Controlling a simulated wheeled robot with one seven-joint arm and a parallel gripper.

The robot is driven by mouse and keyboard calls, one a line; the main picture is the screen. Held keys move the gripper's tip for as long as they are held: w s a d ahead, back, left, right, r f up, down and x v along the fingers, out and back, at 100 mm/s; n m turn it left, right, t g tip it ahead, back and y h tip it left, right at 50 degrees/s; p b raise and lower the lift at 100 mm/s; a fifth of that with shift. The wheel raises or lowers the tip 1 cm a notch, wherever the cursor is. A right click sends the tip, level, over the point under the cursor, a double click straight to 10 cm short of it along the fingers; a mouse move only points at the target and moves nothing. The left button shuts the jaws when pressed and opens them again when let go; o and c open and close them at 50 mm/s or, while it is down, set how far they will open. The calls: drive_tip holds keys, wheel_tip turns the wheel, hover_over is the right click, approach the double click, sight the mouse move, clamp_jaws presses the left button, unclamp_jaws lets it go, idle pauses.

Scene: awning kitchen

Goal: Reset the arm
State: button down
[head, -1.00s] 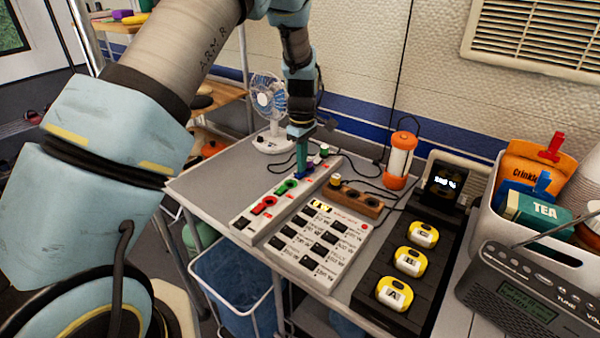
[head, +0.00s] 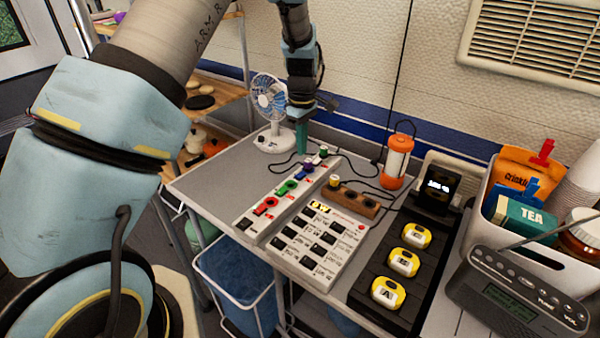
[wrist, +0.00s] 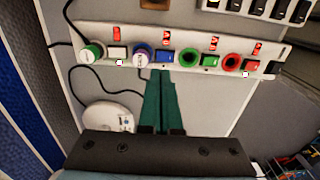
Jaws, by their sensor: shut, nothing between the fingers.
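My gripper (head: 301,149) hangs fingers-down above the back of the table (head: 217,178), just behind the far end of a white power strip (head: 249,219). Its teal fingers are shut together and empty. In the wrist view the shut fingers (wrist: 161,75) point toward the strip (wrist: 213,62), whose round plugs are green, purple, green and red with a small switch beside each. The fingertips look apart from the strip in the head view.
A white fan (head: 268,104) stands left of my gripper, an orange lantern (head: 398,163) to its right. A labelled switch panel (head: 318,248), wooden block (head: 353,198), black charger with yellow devices (head: 388,292), radio (head: 520,290) and white bin (head: 482,210) crowd the front and right. Cables lie behind the strip.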

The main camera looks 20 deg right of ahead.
drive_tip(key=a+r+m, duration=0.1)
drive_tip(key=a+r, duration=0.2)
drive_tip(key=a, duration=0.6)
drive_tip(key=a+r+m, duration=0.1)
drive_tip(key=a+r, duration=0.3)
drive_tip(key=a, duration=0.5)
drive_tip(key=s+a+r+m, duration=0.2)
drive_tip(key=s+a, duration=0.3)
drive_tip(key=a, duration=0.4)
drive_tip(key=s+a+r+m+t, duration=0.1)
drive_tip(key=s+a+m, duration=0.2)
drive_tip(key=s+a, duration=0.3)
drive_tip(key=a, duration=0.3)
drive_tip(key=shift+a+r+t, duration=0.3)
drive_tip(key=shift+a+r, duration=0.05)
drive_tip(key=shift+r, duration=0.05)
